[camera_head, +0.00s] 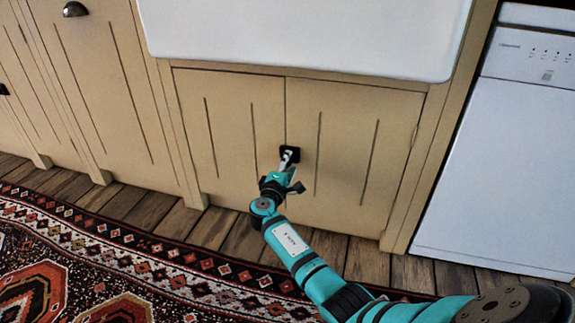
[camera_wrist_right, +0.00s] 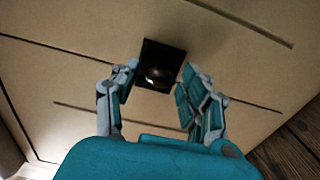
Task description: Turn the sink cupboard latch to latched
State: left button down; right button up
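The sink cupboard (camera_head: 345,130) has two cream doors, both closed, under the white sink. Its latch (camera_head: 291,150) is a small black square plate at the seam between the doors. In the right wrist view the latch (camera_wrist_right: 160,72) shows a dark rounded knob on the square plate. My right gripper (camera_head: 286,163) is at the latch; in the wrist view its fingers (camera_wrist_right: 157,85) are apart, one on each side of the knob. I cannot tell whether they touch it. The latch's turned position is not clear. My left gripper is not in view.
The white sink (camera_head: 305,35) overhangs the cupboard. A white dishwasher (camera_head: 500,150) stands to the right. Cream cupboards (camera_head: 95,90) with a dark cup handle (camera_head: 75,9) are to the left. A patterned rug (camera_head: 110,270) lies on the wooden floor.

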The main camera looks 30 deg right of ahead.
jog(key=shift+o, duration=0.7)
jog(key=v, duration=1.2)
